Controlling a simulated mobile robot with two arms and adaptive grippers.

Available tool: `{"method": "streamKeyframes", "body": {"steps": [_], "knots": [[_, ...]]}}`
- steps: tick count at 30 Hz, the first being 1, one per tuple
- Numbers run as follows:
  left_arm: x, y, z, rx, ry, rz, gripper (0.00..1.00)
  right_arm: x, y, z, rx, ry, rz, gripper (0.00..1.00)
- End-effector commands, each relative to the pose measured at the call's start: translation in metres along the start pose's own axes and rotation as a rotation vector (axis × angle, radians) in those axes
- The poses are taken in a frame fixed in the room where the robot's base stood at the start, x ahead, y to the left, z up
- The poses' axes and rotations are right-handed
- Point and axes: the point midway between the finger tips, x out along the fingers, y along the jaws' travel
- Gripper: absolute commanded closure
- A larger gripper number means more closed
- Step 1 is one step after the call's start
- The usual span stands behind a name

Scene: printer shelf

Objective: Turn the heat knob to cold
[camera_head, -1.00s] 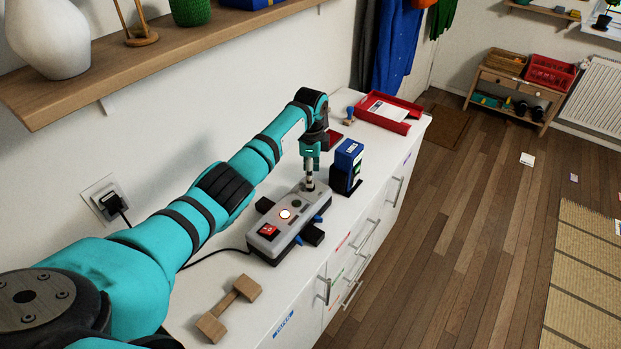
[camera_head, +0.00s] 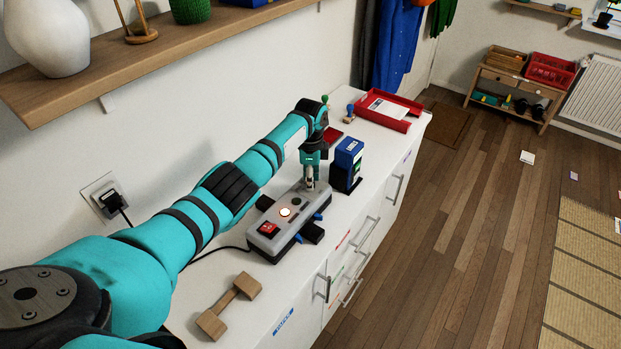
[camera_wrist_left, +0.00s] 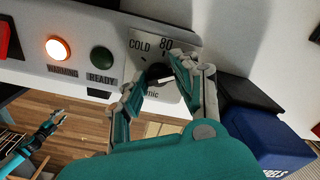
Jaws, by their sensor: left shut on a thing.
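The laminator-like grey device (camera_head: 285,228) lies on the white cabinet top, with a red switch, an orange lit warning lamp and a dark green ready lamp. The heat knob (camera_wrist_left: 158,73) is at its far end, on a dial plate marked COLD and 80 in the left wrist view. My left gripper (camera_wrist_left: 155,80) is shut on the dark knob, one finger on each side of it. The fingers hide much of the knob, and its exact pointing is hard to tell. In the head view the left gripper (camera_head: 310,185) reaches down to the device's far end.
A blue box in a black holder (camera_head: 348,165) stands close beside the gripper. A red tray (camera_head: 385,110) and a stamp are farther back. A wooden dumbbell-shaped block (camera_head: 230,306) lies in front. A wooden shelf (camera_head: 150,62) hangs above the arm.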

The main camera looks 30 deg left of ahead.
Motion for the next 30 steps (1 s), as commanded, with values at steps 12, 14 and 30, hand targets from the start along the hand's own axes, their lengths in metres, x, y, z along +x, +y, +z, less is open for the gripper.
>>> {"method": "streamKeyframes", "body": {"steps": [12, 14, 30], "knots": [[-0.001, 0.0, 0.0, -0.079, 0.0, 0.0, 1.0, -0.005, 0.0, -0.001, 0.0, 0.0, 0.0, 0.6], [-0.001, 0.0, 0.0, -0.114, 0.001, 0.001, 1.0, -0.007, 0.0, -0.001, 0.0, 0.0, 0.0, 0.6], [-0.002, 0.001, 0.0, -0.594, 0.001, 0.001, 1.0, -0.027, 0.0, -0.002, 0.0, 0.0, 0.0, 0.6]]}}
